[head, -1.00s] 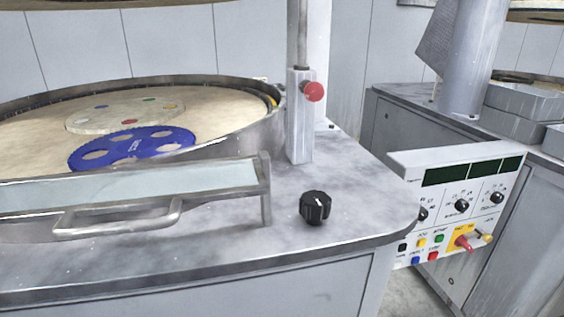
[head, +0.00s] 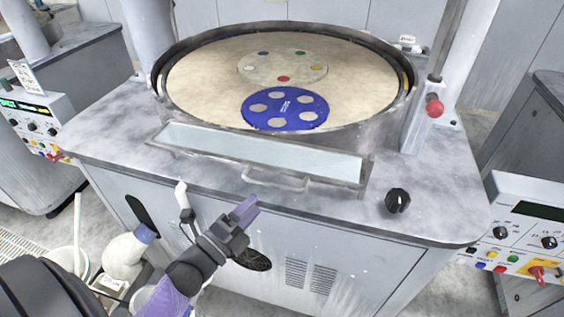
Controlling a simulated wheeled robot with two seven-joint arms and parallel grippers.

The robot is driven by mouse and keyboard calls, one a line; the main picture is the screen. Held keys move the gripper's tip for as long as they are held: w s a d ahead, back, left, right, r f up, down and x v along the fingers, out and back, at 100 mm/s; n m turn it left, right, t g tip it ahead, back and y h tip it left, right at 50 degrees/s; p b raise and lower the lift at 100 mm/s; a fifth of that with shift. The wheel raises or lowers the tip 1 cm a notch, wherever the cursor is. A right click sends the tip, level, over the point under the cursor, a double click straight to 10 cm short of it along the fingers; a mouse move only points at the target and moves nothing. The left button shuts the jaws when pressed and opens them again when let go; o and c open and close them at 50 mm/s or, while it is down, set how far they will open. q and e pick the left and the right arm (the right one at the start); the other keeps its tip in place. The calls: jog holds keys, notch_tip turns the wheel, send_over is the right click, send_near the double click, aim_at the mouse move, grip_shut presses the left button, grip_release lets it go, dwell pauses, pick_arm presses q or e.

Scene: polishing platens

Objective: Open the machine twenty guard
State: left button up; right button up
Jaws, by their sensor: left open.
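The guard, a clear panel in a grey metal frame (head: 262,152), sits low across the front of the round platen basin (head: 160,92). Its bar handle (head: 275,183) sticks out at the front edge. My left gripper (head: 246,211) is open and empty, in front of the machine and a little below and left of the handle, apart from it. My right gripper is out of view. No machine number is readable here.
A blue holed disc (head: 285,108) and a pale disc with coloured dots (head: 283,69) lie on the platen. A black knob (head: 397,200) and a post with a red button (head: 433,106) stand at the right. Control panels (head: 530,230) flank the machine.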

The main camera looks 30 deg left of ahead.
aim_at(271, 187)
pick_arm(q)
jog(key=f+x, duration=0.1)
jog(key=x, duration=0.8)
jog(key=shift+w+r, duration=0.25)
jog(key=shift+w, duration=0.05)
grip_shut()
jog(key=shift+r, duration=0.15)
dwell(0.4)
